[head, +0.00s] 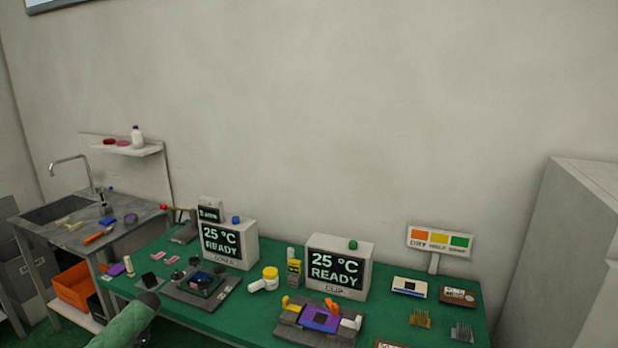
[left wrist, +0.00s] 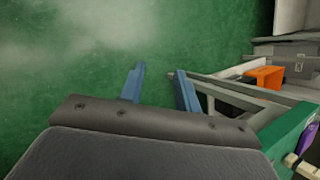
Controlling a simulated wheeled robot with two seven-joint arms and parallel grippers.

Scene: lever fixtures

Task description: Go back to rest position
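My left gripper (left wrist: 158,86) shows in the left wrist view with its two blue fingers apart and nothing between them. It is over the green floor (left wrist: 70,60), beside the metal frame (left wrist: 230,92) of the sink bench. In the head view only a green part of my left arm (head: 122,326) shows at the lower left, in front of the green table (head: 230,312). The left fingers are outside the head view. My right arm and gripper are in neither view.
On the table stand two display boxes reading "25 °C READY" (head: 221,240) (head: 336,270), a dark fixture (head: 225,283) and a grey fixture with a purple part (head: 320,320). An orange bin (head: 78,288) sits under the sink bench (head: 125,232). A grey cabinet (head: 575,230) stands right.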

